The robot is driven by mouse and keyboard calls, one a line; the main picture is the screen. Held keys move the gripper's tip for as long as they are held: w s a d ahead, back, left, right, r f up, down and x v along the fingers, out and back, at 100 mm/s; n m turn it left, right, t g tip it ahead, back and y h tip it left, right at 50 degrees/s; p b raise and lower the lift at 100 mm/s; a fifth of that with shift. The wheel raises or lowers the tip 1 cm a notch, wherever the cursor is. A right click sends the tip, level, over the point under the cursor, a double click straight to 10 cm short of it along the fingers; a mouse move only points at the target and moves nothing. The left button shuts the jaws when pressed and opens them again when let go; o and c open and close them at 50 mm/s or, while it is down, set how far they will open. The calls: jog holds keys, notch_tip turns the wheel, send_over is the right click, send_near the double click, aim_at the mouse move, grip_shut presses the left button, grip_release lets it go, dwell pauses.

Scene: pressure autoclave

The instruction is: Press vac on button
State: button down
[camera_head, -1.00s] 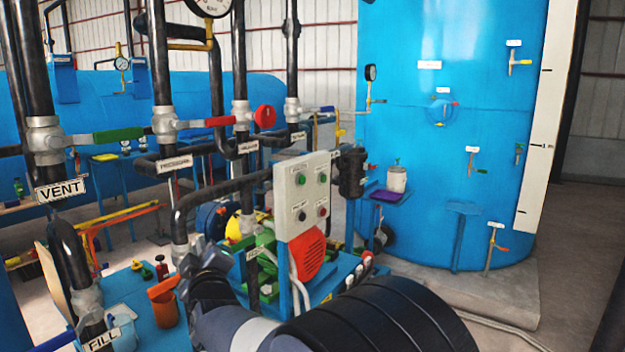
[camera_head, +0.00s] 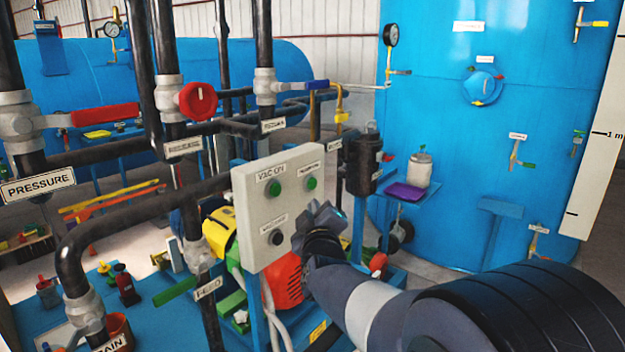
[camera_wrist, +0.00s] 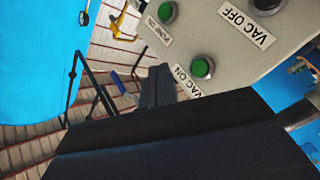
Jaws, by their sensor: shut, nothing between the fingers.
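The light grey control panel (camera_head: 250,215) stands upright near the picture's middle in the head view. The green vac on button (camera_head: 274,188) sits at its upper left, below the "VAC ON" label (camera_head: 271,173). In the wrist view the green button (camera_wrist: 202,67) is beside its upside-down "VAC ON" label (camera_wrist: 187,82). My gripper (camera_head: 320,218) is shut and empty, to the lower right of this button in the head view. It covers the panel's lower right part. No contact with the vac on button shows. In the wrist view dark gripper parts fill the lower middle.
Another green button (camera_head: 311,183) is at the panel's upper right, and a black button (camera_head: 276,237) at lower left. The vac off button (camera_wrist: 267,4) shows in the wrist view. Dark pipes (camera_head: 130,215) stand left of the panel; a large blue tank (camera_head: 500,130) stands behind right.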

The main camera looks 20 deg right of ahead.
aim_at(276, 190)
jog(key=shift+w+d, duration=0.15)
jog(key=shift+d, duration=0.15)
jog(key=shift+w, duration=0.1)
jog(key=w+a+p, duration=0.4)
jog(key=w+a, duration=0.1)
jog(key=w, duration=0.2)
dwell(0.5)
jog(key=shift+a, duration=0.15)
dwell(1.8)
jog(key=shift+w+a, duration=0.2)
jog(key=shift+w, duration=0.15)
